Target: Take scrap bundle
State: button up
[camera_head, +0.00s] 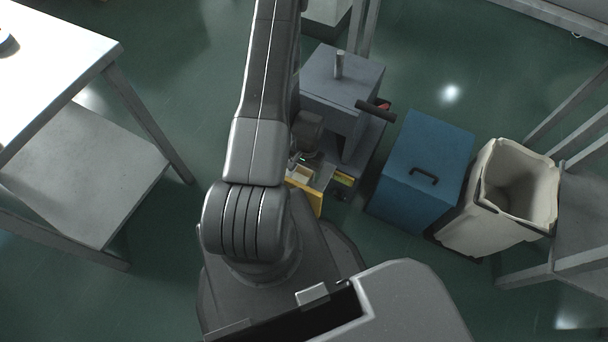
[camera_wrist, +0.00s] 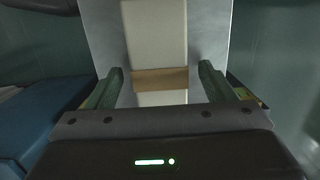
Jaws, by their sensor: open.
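The scrap bundle (camera_wrist: 155,35) is a pale beige block with a brown band around it, lying on a grey metal plate (camera_wrist: 101,38). In the wrist view it runs from the top edge down between the fingers of my gripper (camera_wrist: 161,70). The gripper is open, with one finger on each side of the bundle and a visible gap on both sides. In the head view a small part of the bundle (camera_head: 302,174) shows beside my arm at the front of the grey machine; my arm hides much of that spot.
The grey machine (camera_head: 338,82) has an upright post and a dark handle. A blue lidded box (camera_head: 425,150) and an open beige bin (camera_head: 480,215) stand to its right. A white table (camera_head: 50,60) with a lower shelf is at left. Green floor lies between.

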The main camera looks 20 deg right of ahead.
jog(key=shift+f, duration=0.45)
jog(key=shift+c, duration=0.3)
jog(key=c, duration=1.5)
jog(key=shift+r, duration=0.2)
